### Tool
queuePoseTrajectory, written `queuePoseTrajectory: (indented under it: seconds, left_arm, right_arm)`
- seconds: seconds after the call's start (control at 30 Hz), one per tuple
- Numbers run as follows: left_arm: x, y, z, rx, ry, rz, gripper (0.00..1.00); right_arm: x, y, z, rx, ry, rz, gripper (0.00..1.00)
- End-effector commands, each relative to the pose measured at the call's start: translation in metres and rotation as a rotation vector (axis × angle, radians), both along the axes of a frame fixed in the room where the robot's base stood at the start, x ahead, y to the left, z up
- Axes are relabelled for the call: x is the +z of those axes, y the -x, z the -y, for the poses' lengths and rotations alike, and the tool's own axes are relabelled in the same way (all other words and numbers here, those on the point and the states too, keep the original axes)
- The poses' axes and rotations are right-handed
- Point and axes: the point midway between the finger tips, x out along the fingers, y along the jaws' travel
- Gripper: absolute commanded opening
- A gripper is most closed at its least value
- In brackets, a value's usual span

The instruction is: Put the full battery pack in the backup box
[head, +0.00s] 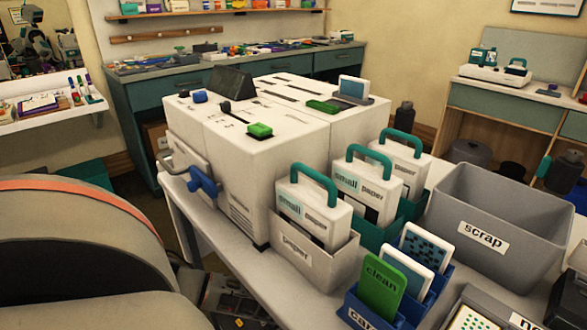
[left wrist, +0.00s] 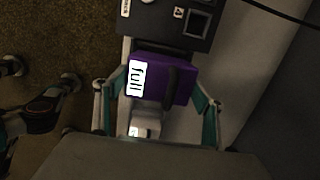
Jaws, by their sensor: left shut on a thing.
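The full battery pack (left wrist: 178,66) is a purple block with a white label reading "full" and a dark handle, in the middle of the left wrist view. My left gripper (left wrist: 160,84) is shut on it, with one teal finger on either side. My left gripper cannot be made out in the head view, where a large grey arm part fills the lower left. My right gripper is not in view.
In the head view a white machine (head: 268,162) stands on the table. Right of it are a bin labelled paper (head: 300,258), a grey scrap bin (head: 483,239) and a blue holder (head: 362,313) with a green "clean" card. Floor shows left in the wrist view.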

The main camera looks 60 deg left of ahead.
Motion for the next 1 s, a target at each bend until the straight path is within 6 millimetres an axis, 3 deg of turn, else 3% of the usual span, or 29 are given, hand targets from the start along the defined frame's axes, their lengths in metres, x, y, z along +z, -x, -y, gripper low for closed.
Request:
queuePoseTrajectory:
  seconds: [0.53, 1.0]
  left_arm:
    - [-0.005, -0.001, 0.0, -0.001, 0.0, 0.001, 0.24]
    - [-0.019, 0.0, 0.0, 0.001, 0.001, 0.0, 0.24]
  right_arm:
    - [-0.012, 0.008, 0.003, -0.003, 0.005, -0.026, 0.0]
    - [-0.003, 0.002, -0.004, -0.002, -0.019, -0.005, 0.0]
